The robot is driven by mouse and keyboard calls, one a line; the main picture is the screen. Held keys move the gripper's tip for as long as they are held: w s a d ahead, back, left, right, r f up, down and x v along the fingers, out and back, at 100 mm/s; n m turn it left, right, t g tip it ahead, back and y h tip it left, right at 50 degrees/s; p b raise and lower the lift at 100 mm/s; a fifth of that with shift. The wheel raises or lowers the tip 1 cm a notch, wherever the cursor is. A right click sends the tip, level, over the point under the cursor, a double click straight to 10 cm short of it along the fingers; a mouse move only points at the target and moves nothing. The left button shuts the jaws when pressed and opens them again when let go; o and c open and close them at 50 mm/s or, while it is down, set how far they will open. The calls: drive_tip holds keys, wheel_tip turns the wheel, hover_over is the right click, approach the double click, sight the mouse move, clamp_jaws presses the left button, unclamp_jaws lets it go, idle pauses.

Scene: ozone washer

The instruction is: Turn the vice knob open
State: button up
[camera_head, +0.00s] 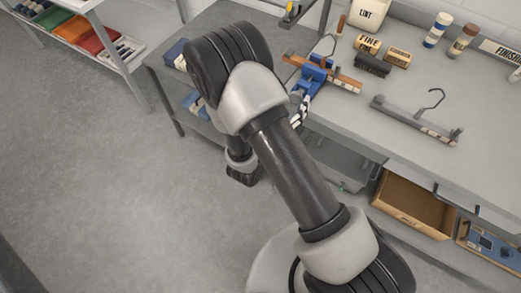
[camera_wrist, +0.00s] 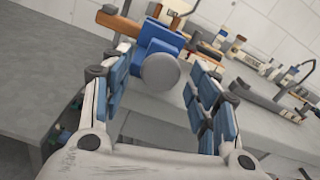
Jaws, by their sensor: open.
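The blue vice (camera_head: 315,76) is mounted at the front edge of the grey workbench and holds a wooden bar (camera_head: 344,82) across it. In the wrist view the vice (camera_wrist: 158,38) is ahead of my gripper, with its round grey knob (camera_wrist: 160,71) facing me. My gripper (camera_wrist: 164,80) is open, with one finger on each side of the knob. Whether either finger touches the knob cannot be told. In the head view my arm covers part of the area below the vice, and the knob is not clear there.
A grey hanger (camera_head: 415,120) lies on the bench to the right. Bottles (camera_head: 437,30) and small boxes (camera_head: 397,56) stand behind. An open cardboard box (camera_head: 413,203) sits under the bench. A shelf with coloured folded cloths (camera_head: 85,37) stands at upper left. The floor at left is clear.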

drive_tip(key=shift+f+m+b, duration=0.25)
drive_tip(key=shift+m+b, duration=0.2)
drive_tip(key=shift+m, duration=0.35)
drive_tip(key=shift+s+a+r+m, duration=0.1)
drive_tip(key=shift+s+a+m, duration=0.1)
drive_tip(key=shift+m, duration=0.3)
drive_tip(key=p+v, duration=0.3)
drive_tip(key=v, duration=1.4)
drive_tip(key=shift+r, duration=0.2)
drive_tip(key=shift+d, duration=0.15)
drive_tip(key=shift+c, duration=0.2)
